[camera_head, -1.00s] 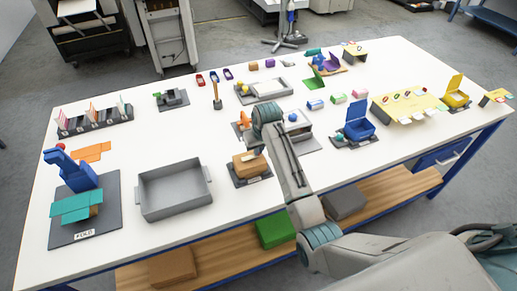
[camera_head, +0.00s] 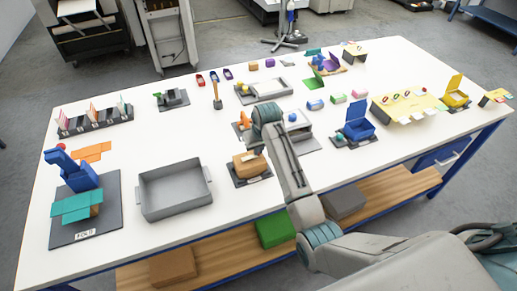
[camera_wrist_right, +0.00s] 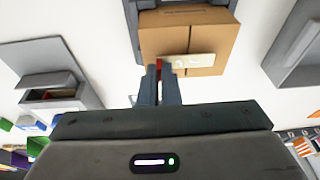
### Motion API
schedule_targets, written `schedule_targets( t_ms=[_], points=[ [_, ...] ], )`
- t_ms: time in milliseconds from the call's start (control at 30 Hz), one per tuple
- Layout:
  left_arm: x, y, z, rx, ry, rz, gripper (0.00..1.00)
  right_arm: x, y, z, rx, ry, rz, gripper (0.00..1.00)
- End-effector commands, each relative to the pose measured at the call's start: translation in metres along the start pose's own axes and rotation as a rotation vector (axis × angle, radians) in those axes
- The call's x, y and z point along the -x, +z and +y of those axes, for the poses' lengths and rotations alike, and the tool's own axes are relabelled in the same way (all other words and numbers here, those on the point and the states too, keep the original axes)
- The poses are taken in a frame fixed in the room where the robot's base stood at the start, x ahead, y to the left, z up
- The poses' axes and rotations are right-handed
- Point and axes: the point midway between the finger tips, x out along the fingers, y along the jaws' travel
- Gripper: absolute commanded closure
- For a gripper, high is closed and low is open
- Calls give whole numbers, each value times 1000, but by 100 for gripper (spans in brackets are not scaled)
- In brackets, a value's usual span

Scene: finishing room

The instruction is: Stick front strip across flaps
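A brown cardboard box (camera_head: 243,168) sits on a dark grey base near the table's front middle. In the right wrist view the box (camera_wrist_right: 205,32) has its top flaps closed, with a seam across. Whether the strip is stuck or just above the flaps, I cannot tell. In the head view my wrist hides part of this. My left gripper is not in view.
A grey open tray (camera_head: 174,205) stands left of the box. A blue fixture with teal flaps (camera_head: 76,207) is farther left. A blue open box (camera_head: 358,122) and a yellow rack (camera_head: 405,108) stand to the right. Bare white table lies behind the tray.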

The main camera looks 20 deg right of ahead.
Motion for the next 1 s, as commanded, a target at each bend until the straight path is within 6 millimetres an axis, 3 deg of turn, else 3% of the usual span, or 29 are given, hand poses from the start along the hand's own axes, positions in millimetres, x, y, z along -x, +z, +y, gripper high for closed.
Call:
schedule_targets(
  t_ms=[1000],
  points=[
    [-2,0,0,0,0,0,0,-10,3,0,0,0,-3,100]
  ],
)
